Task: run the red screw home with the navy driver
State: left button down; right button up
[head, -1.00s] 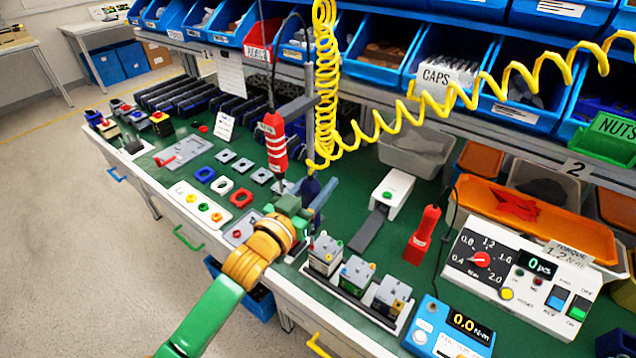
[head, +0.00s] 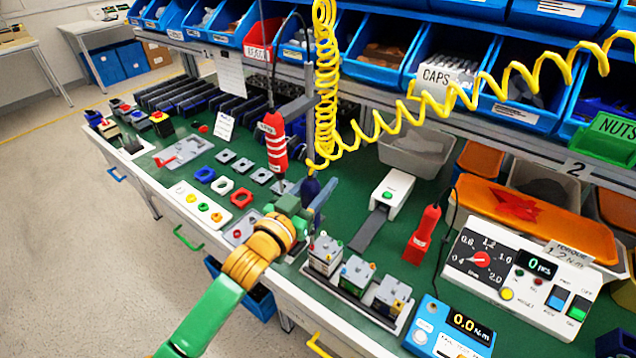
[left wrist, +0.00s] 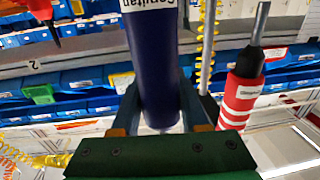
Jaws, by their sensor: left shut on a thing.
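The navy driver (head: 311,187) is upright at the bench's front middle, below the end of the yellow coiled hose. My left gripper (head: 305,203) is shut around it. In the left wrist view the navy barrel (left wrist: 150,70) with a white label stands between the two fingers. The driver's lower end and tip are hidden behind my gripper and arm in the head view. Grey blocks (head: 358,272) with small coloured spots sit in a tray just right of the gripper. I cannot make out the red screw for certain. My right gripper is not in view.
A red striped driver (head: 274,142) hangs left of and behind my gripper; it also shows in the left wrist view (left wrist: 240,100). A red handheld tool (head: 422,236) and a torque controller (head: 522,272) stand to the right. Blue bins line the back.

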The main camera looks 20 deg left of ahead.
pick_arm(q)
jog(key=shift+f+b, duration=0.4)
jog(key=shift+f, duration=0.15)
jog(key=shift+s+f, duration=0.1)
jog(key=shift+f, duration=0.3)
dwell(3.0)
jog(key=shift+r, duration=0.15)
notch_tip(320, 180, up, 4)
jog(key=p, duration=0.5)
jog(key=shift+r, duration=0.15)
